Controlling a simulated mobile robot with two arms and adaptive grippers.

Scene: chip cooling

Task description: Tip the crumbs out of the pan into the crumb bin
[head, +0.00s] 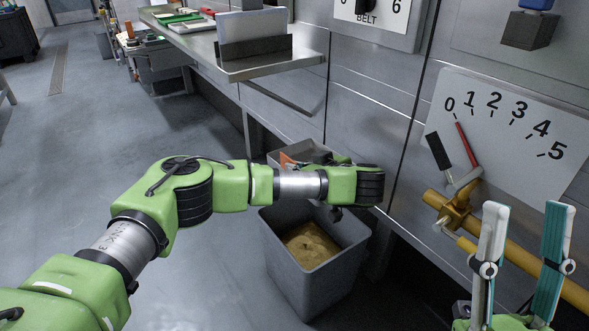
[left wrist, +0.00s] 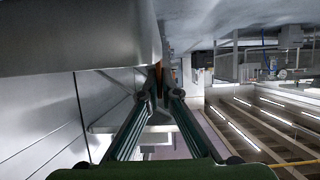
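The grey crumb bin (head: 292,272) stands on the floor below my left wrist, with yellow-brown crumbs (head: 310,243) inside. My left gripper (left wrist: 161,82) is over the far side of the bin, mostly hidden by my arm in the head view. In the left wrist view its fingers close together around a small orange part. A grey, open-topped metal piece with an orange part, seemingly the pan (head: 316,150), shows just beyond the gripper. Its contents and exact tilt are hidden. My right gripper (head: 523,240) is open and empty at the lower right.
A steel machine wall with a numbered dial plate (head: 515,125) and yellow pipe (head: 570,290) borders the right. A steel shelf (head: 285,67) with trays projects at the back. The floor (head: 130,110) to the left is clear.

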